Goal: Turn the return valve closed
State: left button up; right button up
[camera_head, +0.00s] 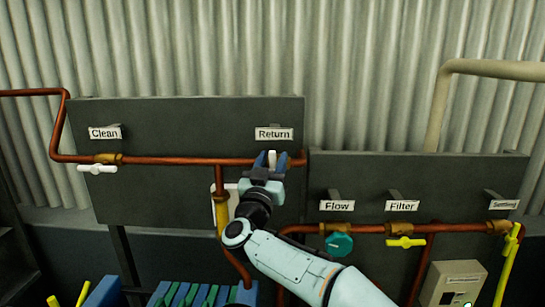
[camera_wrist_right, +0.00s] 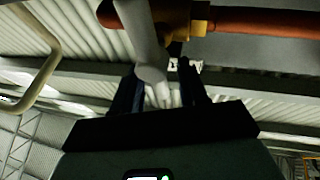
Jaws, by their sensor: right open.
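The return valve sits on the copper pipe below the "Return" label (camera_head: 273,134) on the dark panel. Its white handle (camera_head: 272,158) shows between the fingertips of my right gripper (camera_head: 265,160); most of the valve is hidden behind the gripper. In the right wrist view the white handle (camera_wrist_right: 147,45) runs from the brass valve body (camera_wrist_right: 186,18) down between the two dark fingers of my right gripper (camera_wrist_right: 158,85). The fingers stand on either side of the handle and are open. Contact cannot be told. My left gripper is not in view.
The clean valve's white handle (camera_head: 97,169) lies along the pipe at left. At right are the teal flow knob (camera_head: 339,244), the yellow filter handle (camera_head: 405,242) and the yellow setting handle (camera_head: 511,241). A yellow-and-copper pipe (camera_head: 222,212) drops just left of my gripper.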

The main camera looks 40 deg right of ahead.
jog(key=shift+d, duration=0.1)
jog(key=shift+c, duration=0.2)
grip_shut()
jog(key=shift+m+g, duration=0.3)
jog(key=shift+m, duration=0.3)
jog(key=shift+o, duration=0.2)
grip_release()
jog(key=shift+d, duration=0.1)
